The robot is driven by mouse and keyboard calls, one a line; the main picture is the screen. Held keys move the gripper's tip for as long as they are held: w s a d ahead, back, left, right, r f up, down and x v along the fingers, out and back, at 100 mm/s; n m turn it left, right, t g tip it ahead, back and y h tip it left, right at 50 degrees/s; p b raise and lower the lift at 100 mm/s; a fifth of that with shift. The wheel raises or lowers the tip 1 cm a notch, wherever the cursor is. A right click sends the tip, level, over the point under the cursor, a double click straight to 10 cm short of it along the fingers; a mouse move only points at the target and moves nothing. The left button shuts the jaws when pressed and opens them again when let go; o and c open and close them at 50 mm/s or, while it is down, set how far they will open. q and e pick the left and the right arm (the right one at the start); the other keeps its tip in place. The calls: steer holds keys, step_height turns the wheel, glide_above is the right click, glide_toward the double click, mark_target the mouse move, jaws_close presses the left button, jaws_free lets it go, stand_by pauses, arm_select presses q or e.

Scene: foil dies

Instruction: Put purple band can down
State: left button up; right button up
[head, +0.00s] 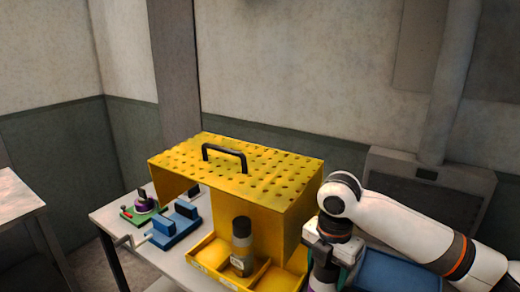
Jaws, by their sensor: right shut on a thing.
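My right gripper (332,246) is at the lower right, pointing down beside the yellow box. It is shut on a dark can (324,272), whose lower part runs to the bottom edge of the picture. A trace of purple shows low on this can, so it appears to be the purple band can. Its base and what lies under it are out of view. My left gripper is not in view.
A yellow perforated box (235,165) with a black handle stands on the table (105,215). A dark can with a grey band (241,246) stands in its front tray. A blue bin (400,272) is at right. Blue (175,228) and green (130,215) fixtures stand left.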

steer(key=s+d+f+m, duration=0.2)
steer(key=s+m, duration=0.4)
steer(key=m, duration=0.7)
steer(key=s+d+f+m, duration=0.1)
steer(key=s+f+m, duration=0.3)
steer(key=m, duration=0.9)
steer(key=shift+s+d+f+m+b, duration=0.35)
steer(key=shift+s+f+m+b, duration=0.05)
steer(key=shift+s, duration=1.15)
steer(key=shift+d, duration=0.15)
